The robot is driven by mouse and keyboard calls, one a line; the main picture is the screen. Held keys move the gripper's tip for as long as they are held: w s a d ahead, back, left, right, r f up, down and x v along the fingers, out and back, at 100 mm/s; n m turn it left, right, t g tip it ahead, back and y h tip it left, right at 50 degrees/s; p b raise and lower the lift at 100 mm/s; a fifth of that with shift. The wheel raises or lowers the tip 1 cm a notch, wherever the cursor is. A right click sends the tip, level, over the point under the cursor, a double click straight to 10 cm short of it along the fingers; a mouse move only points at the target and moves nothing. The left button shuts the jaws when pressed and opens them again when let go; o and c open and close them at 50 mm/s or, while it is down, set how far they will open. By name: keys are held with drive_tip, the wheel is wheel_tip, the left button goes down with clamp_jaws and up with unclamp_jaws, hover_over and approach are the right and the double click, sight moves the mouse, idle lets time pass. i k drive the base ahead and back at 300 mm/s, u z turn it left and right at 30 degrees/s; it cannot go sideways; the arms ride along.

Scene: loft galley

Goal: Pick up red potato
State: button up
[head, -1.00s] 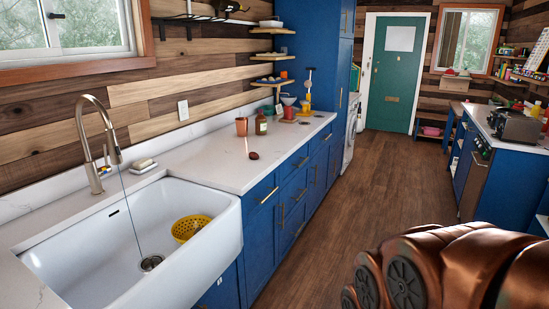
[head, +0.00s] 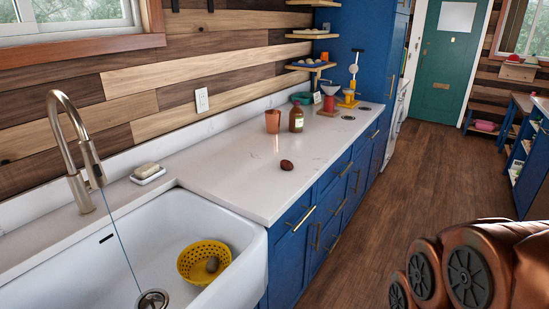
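A small dark red, rounded object that looks like the red potato (head: 287,165) lies alone on the white countertop (head: 235,185), right of the sink and near the counter's front edge. A brownish lump (head: 212,265) sits in the yellow colander (head: 196,277) inside the sink; I cannot tell what it is. Copper-coloured links of my arm fill the lower right corner. My gripper's fingers do not show.
The white sink (head: 95,262) with a tall faucet (head: 70,150) is at left. A soap dish (head: 147,178) stands behind it. A copper cup (head: 272,121) and a brown bottle (head: 296,119) stand behind the potato. The wooden floor (head: 365,185) beside the blue cabinets is open.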

sight(286, 165)
drive_tip(key=u, duration=0.6)
drive_tip(key=i, duration=1.05)
drive_tip(key=u, duration=0.7)
